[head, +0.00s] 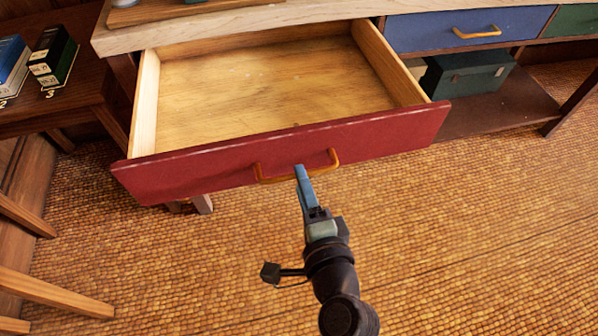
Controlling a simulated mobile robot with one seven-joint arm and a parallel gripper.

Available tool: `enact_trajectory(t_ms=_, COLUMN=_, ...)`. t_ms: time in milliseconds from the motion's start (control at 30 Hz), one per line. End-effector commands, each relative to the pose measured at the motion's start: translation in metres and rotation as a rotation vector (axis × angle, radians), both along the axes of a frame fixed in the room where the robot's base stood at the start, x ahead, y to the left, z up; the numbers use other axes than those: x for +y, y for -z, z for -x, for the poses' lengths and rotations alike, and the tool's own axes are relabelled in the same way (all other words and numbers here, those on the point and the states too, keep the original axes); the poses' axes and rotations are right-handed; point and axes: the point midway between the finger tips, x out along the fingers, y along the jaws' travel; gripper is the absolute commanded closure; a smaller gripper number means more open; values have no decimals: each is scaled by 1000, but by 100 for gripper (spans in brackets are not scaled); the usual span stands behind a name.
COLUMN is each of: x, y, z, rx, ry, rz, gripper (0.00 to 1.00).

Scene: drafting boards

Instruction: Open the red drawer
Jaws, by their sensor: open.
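The red drawer (210,172) is pulled well out from under the wooden tabletop, and its bare wood inside shows empty. Its orange handle (270,180) is on the middle of the red front. My gripper (301,172) is open, with its blue fingers at the handle, overlapping it in the picture. I cannot tell whether the fingers touch the handle or stand around it.
A blue drawer (425,32) with an orange handle is shut at the right, and a green drawer (577,20) lies beyond it. A dark green box (467,72) sits on the low shelf. Books (52,55) stand on a dark table at left. The woven floor in front is clear.

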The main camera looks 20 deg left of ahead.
Motion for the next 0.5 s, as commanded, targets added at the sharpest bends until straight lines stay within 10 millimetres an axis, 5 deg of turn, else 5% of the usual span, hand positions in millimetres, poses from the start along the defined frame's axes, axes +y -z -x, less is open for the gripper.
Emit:
enact_trajectory(t_ms=300, x=-39, y=-14, z=57, rx=3, ry=2, rz=0, gripper=55)
enact_trajectory(t_ms=500, x=-51, y=-19, z=75, rx=1, ry=1, rz=0, gripper=55)
